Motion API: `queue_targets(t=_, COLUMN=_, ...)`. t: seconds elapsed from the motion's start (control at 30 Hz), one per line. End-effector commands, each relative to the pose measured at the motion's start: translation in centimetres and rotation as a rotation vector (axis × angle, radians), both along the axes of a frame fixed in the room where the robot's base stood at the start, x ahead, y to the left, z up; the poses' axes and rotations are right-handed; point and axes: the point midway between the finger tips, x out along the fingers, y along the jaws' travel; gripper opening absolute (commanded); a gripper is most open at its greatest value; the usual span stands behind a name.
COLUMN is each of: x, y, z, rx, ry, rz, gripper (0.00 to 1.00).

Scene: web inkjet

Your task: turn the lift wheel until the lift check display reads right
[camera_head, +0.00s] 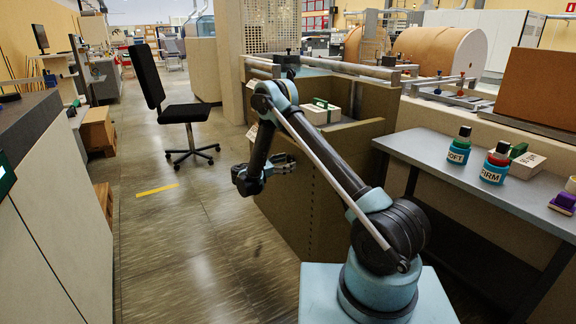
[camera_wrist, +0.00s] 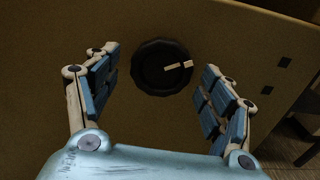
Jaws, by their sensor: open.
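The lift wheel appears to be the round black knob (camera_wrist: 160,68) on a brown panel in the wrist view. In the head view my gripper (camera_head: 285,163) is beside the brown cabinet (camera_head: 310,205), and the knob is hidden there. I cannot identify the lift check display; a dark-framed screen edge (camera_head: 5,175) shows at the far left.
A grey table (camera_head: 450,165) at right holds a bottle marked SOFT (camera_head: 459,150) and one marked FIRM (camera_head: 494,166). A black chair (camera_head: 180,110) stands on the open floor at left. A grey-topped counter (camera_head: 35,120) lines the left edge.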

Motion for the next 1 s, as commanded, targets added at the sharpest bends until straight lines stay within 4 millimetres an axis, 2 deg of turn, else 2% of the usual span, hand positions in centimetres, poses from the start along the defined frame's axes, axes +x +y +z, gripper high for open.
queue_targets(t=0.4, x=0.42, y=-0.67, z=0.0, rx=0.0, ry=0.0, rz=0.0, gripper=0.74)
queue_targets(t=0.47, x=0.42, y=-0.67, z=0.0, rx=0.0, ry=0.0, rz=0.0, gripper=0.63)
queue_targets(t=0.6, x=0.42, y=-0.68, z=0.0, rx=0.0, ry=0.0, rz=0.0, gripper=0.31)
queue_targets(t=1.0, x=0.49, y=-0.68, z=0.0, rx=0.02, ry=-0.03, rz=0.0, gripper=0.3)
